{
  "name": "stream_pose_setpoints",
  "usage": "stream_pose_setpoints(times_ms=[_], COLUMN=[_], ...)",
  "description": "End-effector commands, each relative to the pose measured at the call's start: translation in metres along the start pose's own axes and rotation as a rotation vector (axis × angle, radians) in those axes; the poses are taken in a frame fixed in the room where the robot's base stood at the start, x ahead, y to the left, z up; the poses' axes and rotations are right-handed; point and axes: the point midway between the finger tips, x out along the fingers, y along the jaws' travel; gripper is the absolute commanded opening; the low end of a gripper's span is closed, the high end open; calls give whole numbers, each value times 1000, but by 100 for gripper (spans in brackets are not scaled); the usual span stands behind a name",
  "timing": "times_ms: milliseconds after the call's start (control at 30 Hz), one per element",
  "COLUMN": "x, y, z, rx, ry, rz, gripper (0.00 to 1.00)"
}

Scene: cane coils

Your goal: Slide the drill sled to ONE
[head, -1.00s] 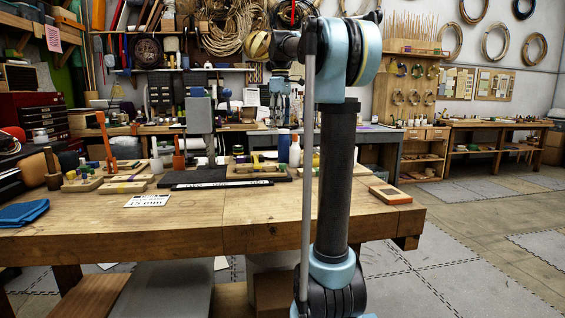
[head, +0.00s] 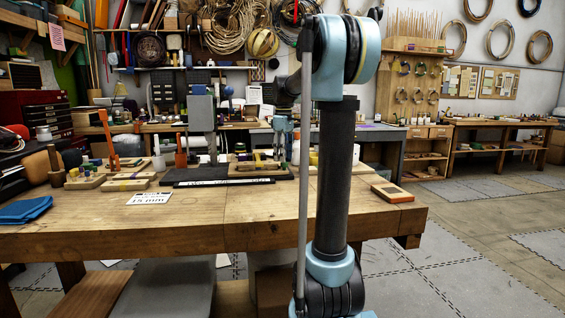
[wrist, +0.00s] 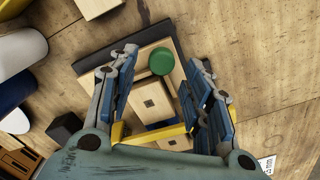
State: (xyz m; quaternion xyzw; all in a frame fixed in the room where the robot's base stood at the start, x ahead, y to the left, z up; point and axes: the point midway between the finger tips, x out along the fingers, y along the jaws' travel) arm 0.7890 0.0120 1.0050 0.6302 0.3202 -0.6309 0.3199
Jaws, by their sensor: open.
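A wooden block assembly (head: 247,174), which I take to be the drill sled, sits on a black base (head: 190,174) on the workbench. The wrist view shows the wooden assembly (wrist: 185,88) with a green knob (wrist: 161,61), a square block with a dark hole (wrist: 150,100) and a yellow strip (wrist: 177,130). My gripper (wrist: 163,68) is open above it, fingers on either side of the block and knob. Contact cannot be told. In the head view my gripper (head: 281,140) points down at the assembly's right end. A lettered strip (head: 224,183) fronts the base; its words are unreadable.
A grey upright column (head: 202,112) rises behind the base. To the left are wooden blocks with coloured pegs (head: 86,181), an orange clamp (head: 109,140) and a "15 mm" card (head: 150,198).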

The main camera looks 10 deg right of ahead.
Motion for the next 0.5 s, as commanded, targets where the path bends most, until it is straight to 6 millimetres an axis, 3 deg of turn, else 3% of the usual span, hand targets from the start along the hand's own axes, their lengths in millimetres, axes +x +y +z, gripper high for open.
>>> stream_pose_setpoints(times_ms=[200,500], x=[21,25], y=[0,0], z=[0,0], rx=[0,0], ry=[0,0], rz=[0,0], gripper=[45,45])
